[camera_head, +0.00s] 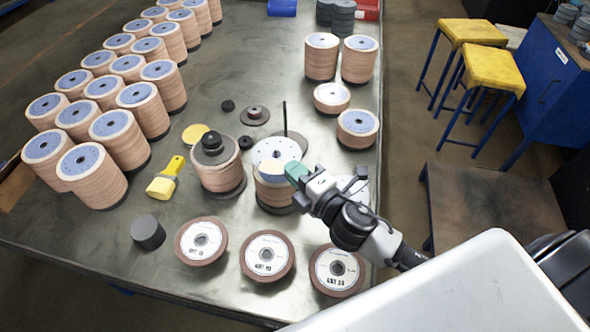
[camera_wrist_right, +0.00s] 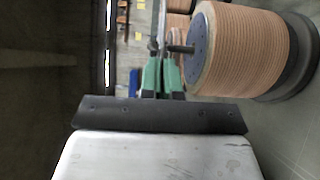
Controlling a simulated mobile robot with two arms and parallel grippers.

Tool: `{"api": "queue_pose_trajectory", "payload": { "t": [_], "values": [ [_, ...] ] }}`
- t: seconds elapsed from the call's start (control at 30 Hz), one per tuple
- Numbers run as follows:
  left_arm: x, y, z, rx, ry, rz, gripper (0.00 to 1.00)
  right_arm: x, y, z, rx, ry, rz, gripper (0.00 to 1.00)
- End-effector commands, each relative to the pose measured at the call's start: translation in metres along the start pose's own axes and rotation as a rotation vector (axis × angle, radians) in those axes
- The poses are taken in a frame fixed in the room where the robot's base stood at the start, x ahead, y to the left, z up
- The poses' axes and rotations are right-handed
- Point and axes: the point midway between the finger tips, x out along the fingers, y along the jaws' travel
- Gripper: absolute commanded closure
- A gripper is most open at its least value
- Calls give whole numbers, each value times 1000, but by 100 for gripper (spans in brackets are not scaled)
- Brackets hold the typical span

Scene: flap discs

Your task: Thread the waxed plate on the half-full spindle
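A pale round plate with small holes (camera_head: 276,150) hangs at the green fingertips of my right gripper (camera_head: 292,171), which looks shut on its near edge. In the wrist view the green fingers (camera_wrist_right: 162,80) hold something thin, seen edge-on. A tan disc stack (camera_head: 277,195) with a blue top stands below the plate in the head view; the plate and gripper hide part of it. In the wrist view a tan stack (camera_wrist_right: 240,50) has a short dark rod (camera_wrist_right: 180,48) standing out of its blue top. The plate appears apart from it. My left gripper is out of view.
A thin upright rod (camera_head: 285,115) stands behind the plate. A stack with a black knob (camera_head: 216,165) is close left, beside a yellow brush (camera_head: 165,180). Labelled flap discs (camera_head: 268,255) lie in front. Tall stacks (camera_head: 92,175) fill the left; more stand at right.

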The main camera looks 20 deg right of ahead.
Motion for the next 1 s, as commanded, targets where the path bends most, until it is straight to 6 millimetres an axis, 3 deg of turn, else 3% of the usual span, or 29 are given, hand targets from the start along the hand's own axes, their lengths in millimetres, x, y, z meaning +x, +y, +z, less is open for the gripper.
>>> {"api": "queue_pose_trajectory", "payload": {
  "t": [0.5, 0.73, 1.0],
  "values": [
    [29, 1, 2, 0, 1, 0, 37, 0, -33, 0, 0, -1, 0, 100],
    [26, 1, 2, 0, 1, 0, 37, 0, -32, 0, 1, 0, -4, 68],
    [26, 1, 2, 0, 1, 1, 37, -1, -36, -1, 3, 0, -13, 68]
  ]
}}
